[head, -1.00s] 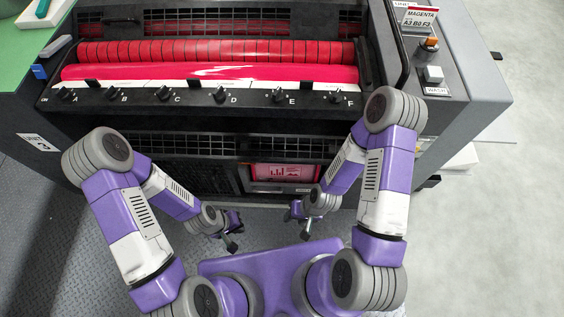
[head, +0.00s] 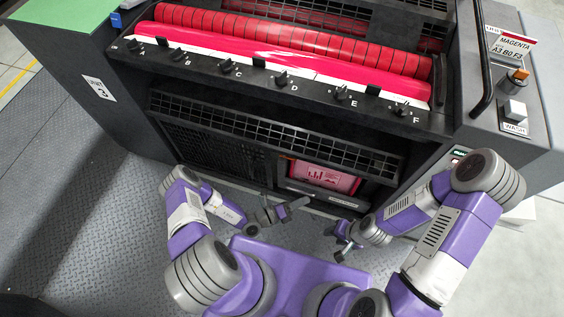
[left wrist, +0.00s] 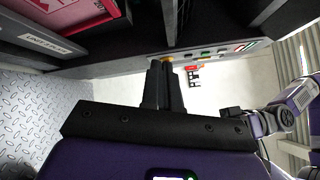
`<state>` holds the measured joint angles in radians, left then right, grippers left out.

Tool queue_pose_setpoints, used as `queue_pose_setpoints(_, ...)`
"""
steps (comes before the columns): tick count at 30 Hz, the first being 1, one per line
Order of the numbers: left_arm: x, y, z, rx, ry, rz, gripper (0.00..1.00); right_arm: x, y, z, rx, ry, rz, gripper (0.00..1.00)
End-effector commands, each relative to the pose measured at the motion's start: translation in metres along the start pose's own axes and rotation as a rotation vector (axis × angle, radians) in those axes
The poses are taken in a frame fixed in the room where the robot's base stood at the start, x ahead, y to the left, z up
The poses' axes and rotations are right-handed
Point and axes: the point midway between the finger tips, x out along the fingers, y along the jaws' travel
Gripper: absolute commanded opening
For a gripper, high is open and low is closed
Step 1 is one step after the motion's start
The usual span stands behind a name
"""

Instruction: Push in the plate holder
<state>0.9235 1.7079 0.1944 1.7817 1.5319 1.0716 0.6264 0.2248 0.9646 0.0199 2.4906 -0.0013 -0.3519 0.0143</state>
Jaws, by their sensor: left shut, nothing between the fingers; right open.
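The plate holder (head: 312,191) sits low in the front of the ink unit, a dark tray with a pink printed plate (head: 325,177) in it. In the left wrist view the plate holder's labelled front (left wrist: 45,38) and the red plate (left wrist: 75,12) show at the upper left. Whether the holder sticks out is hard to tell. My left gripper (head: 303,204) is shut and empty, just in front of and below the holder; its fingers (left wrist: 163,84) are together in the wrist view. My right gripper (head: 341,252) is open, lower and to the right, apart from the machine.
The ink unit's front carries a row of knobs (head: 282,79) below the red rollers (head: 290,35). A black grille (head: 200,150) lies left of the holder. A side panel with a MAGENTA sign (head: 516,42) stands at the right. The metal floor (head: 90,210) at left is clear.

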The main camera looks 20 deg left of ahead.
Motion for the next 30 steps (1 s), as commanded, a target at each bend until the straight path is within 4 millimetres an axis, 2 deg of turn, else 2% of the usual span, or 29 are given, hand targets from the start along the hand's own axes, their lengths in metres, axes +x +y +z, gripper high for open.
queue_pose_setpoints(1, -0.007, 0.026, 0.020, -0.098, -0.175, 0.039, 0.00, 0.005, 0.002, 0.000, 0.000, 0.000, 0.000, 0.45)
queue_pose_setpoints(3, -0.022, 0.054, 0.046, -0.198, -0.388, 0.077, 0.00, 0.007, 0.003, 0.000, 0.000, 0.000, 0.000, 0.45)
queue_pose_setpoints(6, -0.047, 0.084, 0.070, -0.285, -0.618, 0.116, 0.00, 0.009, 0.004, -0.001, 0.000, 0.000, 0.000, 0.45)
queue_pose_setpoints(9, -0.067, 0.101, 0.082, -0.328, -0.755, 0.137, 0.00, 0.011, 0.004, -0.001, 0.000, 0.000, 0.000, 0.45)
queue_pose_setpoints(12, -0.073, 0.109, 0.088, -0.342, -0.814, 0.145, 0.00, 0.012, 0.004, -0.001, 0.000, 0.000, 0.000, 0.45)
queue_pose_setpoints(17, -0.061, 0.114, 0.102, -0.340, -0.818, 0.143, 0.00, 0.016, 0.006, -0.001, 0.000, 0.000, 0.000, 0.45)
queue_pose_setpoints(30, 0.001, 0.138, 0.163, -0.338, -0.814, 0.144, 0.00, 0.040, 0.015, -0.002, 0.000, 0.000, 0.000, 0.45)
